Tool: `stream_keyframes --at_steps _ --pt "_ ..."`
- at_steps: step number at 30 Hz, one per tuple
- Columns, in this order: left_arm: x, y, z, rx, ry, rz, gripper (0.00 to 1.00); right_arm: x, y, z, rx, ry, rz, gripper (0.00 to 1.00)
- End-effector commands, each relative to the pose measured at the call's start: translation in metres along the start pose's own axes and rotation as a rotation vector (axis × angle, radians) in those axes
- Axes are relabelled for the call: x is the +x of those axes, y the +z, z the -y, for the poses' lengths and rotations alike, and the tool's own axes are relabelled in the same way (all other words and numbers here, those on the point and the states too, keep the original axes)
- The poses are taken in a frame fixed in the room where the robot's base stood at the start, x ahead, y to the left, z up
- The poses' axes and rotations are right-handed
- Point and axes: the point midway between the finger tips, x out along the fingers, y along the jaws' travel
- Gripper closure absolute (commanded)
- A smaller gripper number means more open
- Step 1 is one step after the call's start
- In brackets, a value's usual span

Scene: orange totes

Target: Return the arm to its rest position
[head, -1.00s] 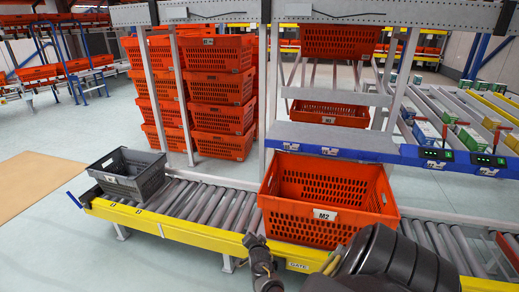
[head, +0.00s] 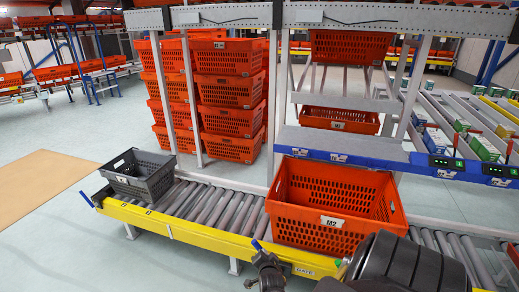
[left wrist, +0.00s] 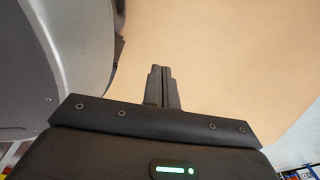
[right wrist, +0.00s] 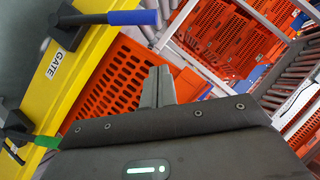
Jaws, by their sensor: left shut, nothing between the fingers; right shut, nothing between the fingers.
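My right gripper (head: 263,262) is low in the head view, near the front yellow rail and in front of the orange tote marked M2 (head: 298,235). In the right wrist view its fingers (right wrist: 158,84) are together and empty, with orange tote mesh behind them. My left gripper is not clearly seen in the head view. In the left wrist view its fingers (left wrist: 162,80) are together and empty, above a tan floor area. The orange tote M2 stands upright on the roller conveyor, and the visible part of its inside looks empty.
The yellow rail (head: 190,232) edges the roller conveyor. A blue handle (right wrist: 125,18) sits close to my right gripper. A grey tote (head: 150,188) stands at the conveyor's left end. Stacked orange totes (head: 228,90) stand behind. Floor at front left is clear.

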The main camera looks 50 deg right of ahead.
Motion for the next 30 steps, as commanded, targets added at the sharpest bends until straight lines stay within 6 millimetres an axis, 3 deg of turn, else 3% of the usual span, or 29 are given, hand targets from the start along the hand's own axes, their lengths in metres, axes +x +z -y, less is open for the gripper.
stream_keyframes --at_steps 9,13,14,17,20,21,24,27,30 --pt "0.000 0.000 0.000 0.000 0.000 0.000 1.00 0.000 0.000 0.000 -0.004 0.000 0.000 1.00" --pt "0.000 0.000 0.000 0.000 0.000 0.000 1.00 0.000 0.003 -0.001 -0.098 -0.001 0.009 1.00" --pt "0.000 0.000 0.000 0.000 0.001 -0.001 1.00 0.001 0.012 -0.004 -0.150 0.003 0.029 1.00" --pt "-0.001 -0.001 -0.001 0.001 0.003 -0.006 1.00 -0.004 0.072 -0.017 -0.372 -0.013 0.163 1.00" --pt "-0.008 0.000 -0.002 0.001 0.007 -0.005 1.00 -0.027 0.140 -0.047 -0.635 -0.049 0.339 1.00" --pt "-0.011 0.001 -0.003 0.000 0.009 -0.004 1.00 -0.041 0.165 -0.064 -0.738 -0.066 0.410 1.00" --pt "-0.017 0.002 -0.008 -0.001 0.016 -0.003 1.00 -0.082 0.214 -0.115 -0.973 -0.113 0.584 1.00" --pt "-0.024 0.005 -0.015 -0.004 0.026 0.001 1.00 -0.129 0.244 -0.175 -1.176 -0.155 0.750 1.00" --pt "-0.031 0.005 -0.022 -0.007 0.035 0.001 1.00 -0.178 0.256 -0.236 -1.341 -0.187 0.901 1.00"
